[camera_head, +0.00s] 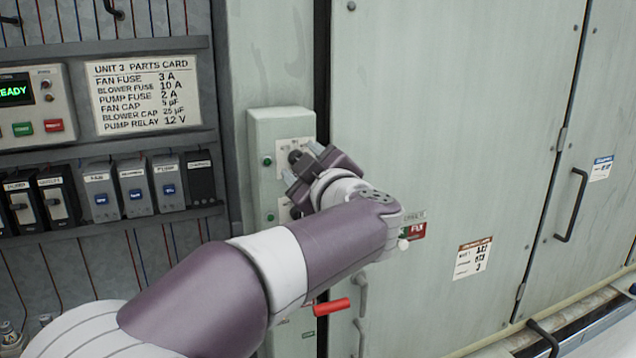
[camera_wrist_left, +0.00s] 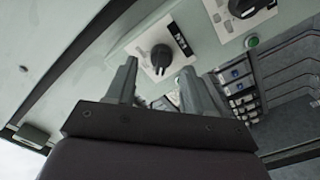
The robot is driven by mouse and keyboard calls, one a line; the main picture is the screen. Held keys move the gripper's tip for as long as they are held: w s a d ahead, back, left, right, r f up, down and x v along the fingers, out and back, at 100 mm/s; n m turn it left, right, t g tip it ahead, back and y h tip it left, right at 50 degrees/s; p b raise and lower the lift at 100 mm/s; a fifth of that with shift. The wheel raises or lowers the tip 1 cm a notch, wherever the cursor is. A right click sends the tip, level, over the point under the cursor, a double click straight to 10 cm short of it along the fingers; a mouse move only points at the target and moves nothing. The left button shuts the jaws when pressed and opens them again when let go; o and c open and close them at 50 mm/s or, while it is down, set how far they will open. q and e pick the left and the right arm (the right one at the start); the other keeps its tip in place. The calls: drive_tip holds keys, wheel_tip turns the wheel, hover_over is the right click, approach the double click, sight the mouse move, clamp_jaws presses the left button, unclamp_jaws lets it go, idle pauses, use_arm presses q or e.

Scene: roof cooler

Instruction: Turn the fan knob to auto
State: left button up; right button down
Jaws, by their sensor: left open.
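A narrow pale green control box (camera_head: 265,130) stands on the cabinet between the fuse rack and the doors. In the left wrist view it carries a dark rotary knob (camera_wrist_left: 161,56) on a white plate, and a second dark knob (camera_wrist_left: 243,8) on another plate. Their labels are too small to read, so I cannot tell which is the fan knob. My left gripper (camera_head: 304,163) faces the box at its upper plate. In the left wrist view the fingers (camera_wrist_left: 158,67) are apart, with the first knob seen between and beyond their tips; contact is not visible. My right gripper is out of view.
A red handle (camera_head: 331,306) sticks out below my left arm. The rack at left holds a parts card (camera_head: 143,92), a display unit (camera_head: 32,105) and several fuse modules (camera_head: 130,187). Large doors (camera_head: 450,110) with a black handle (camera_head: 572,205) fill the right.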

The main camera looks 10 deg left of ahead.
use_arm(q)
drive_tip(key=b+v, duration=0.3)
drive_tip(key=v, duration=0.7)
drive_tip(key=shift+s+d, duration=0.1)
drive_tip(key=shift+s, duration=0.05)
